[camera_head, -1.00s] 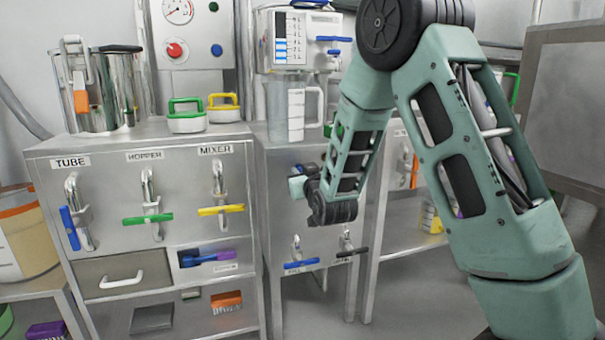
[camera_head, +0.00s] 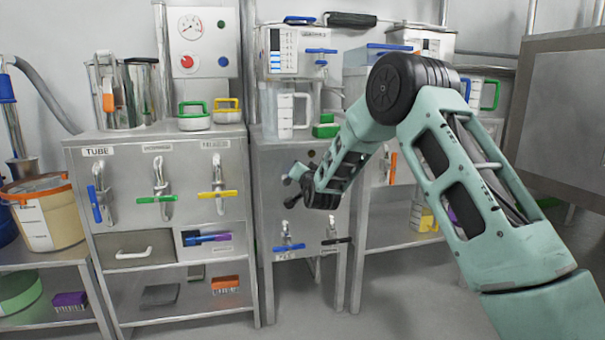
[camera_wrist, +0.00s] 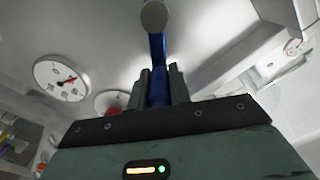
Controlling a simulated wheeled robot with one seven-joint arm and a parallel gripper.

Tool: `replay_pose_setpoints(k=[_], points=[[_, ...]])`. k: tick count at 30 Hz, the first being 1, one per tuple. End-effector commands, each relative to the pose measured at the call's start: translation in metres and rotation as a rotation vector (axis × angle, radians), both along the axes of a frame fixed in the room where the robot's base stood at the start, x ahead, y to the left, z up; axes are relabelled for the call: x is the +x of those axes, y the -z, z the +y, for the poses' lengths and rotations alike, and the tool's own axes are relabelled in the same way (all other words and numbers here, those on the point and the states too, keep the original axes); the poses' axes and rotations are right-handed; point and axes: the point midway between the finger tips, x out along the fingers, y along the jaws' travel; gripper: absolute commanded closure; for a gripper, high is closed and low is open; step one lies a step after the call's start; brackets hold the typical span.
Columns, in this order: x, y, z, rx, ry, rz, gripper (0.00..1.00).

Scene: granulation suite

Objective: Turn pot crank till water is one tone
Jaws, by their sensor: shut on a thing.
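In the wrist view my gripper (camera_wrist: 159,88) is shut on a blue bar (camera_wrist: 157,55) that ends in a round grey knob (camera_wrist: 154,15). I cannot tell from the picture whether this bar is the pot crank. In the head view my gripper (camera_head: 290,188) is small and dark, in front of the middle cabinet's face, partly hidden by my wrist. A shiny steel pot (camera_head: 139,92) stands on the left cabinet with an orange-handled clamp at its side. No water or its tone can be made out in either view.
The left cabinet (camera_head: 75,165) has blue, green and yellow lever handles. A clear jug (camera_head: 285,112) stands on the middle cabinet under a dosing unit (camera_head: 290,52). A bucket (camera_head: 48,222) stands at far left, and a grey panel (camera_head: 560,110) at right. Floor in front is clear.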

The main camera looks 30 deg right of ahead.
Motion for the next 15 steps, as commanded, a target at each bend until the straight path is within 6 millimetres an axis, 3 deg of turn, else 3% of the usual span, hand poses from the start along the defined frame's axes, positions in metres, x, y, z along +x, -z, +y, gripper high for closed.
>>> replay_pose_setpoints(k=[15], points=[[-0.006,0.029,-0.017,0.473,0.004,-0.134,1.0]])
